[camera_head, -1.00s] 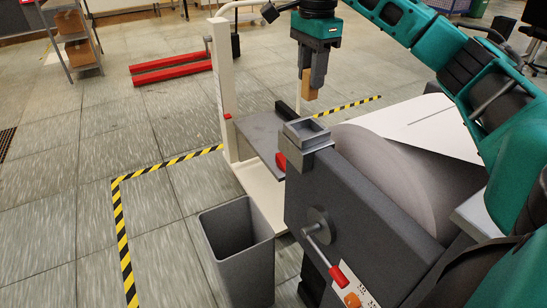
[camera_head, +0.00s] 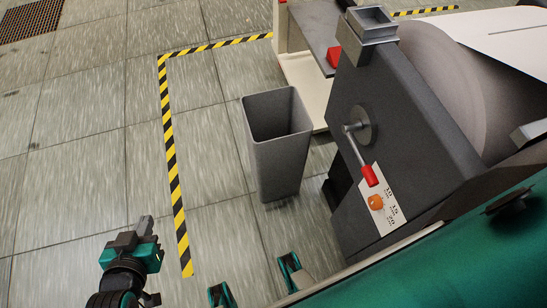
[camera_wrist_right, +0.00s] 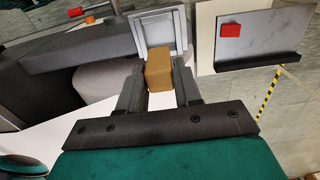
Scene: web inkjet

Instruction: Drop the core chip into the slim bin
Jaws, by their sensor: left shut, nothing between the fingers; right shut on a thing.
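The core chip (camera_wrist_right: 159,70) is a small tan-brown block. In the right wrist view my right gripper (camera_wrist_right: 160,82) is shut on it, with one grey finger on each side. The right gripper does not show in the head view. The slim bin (camera_head: 279,150) is a tall dark grey open-topped bin standing on the floor left of the machine; its visible interior looks empty. My left gripper (camera_head: 138,231) is shut and empty, at the lower left of the head view, apart from the bin.
The dark grey machine (camera_head: 415,130) carries a large paper roll, a red-handled crank (camera_head: 369,175) and an orange knob. A small square grey tray (camera_head: 372,20) sits on its top corner, also seen beyond the chip. Yellow-black tape marks the floor, which is clear left of the bin.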

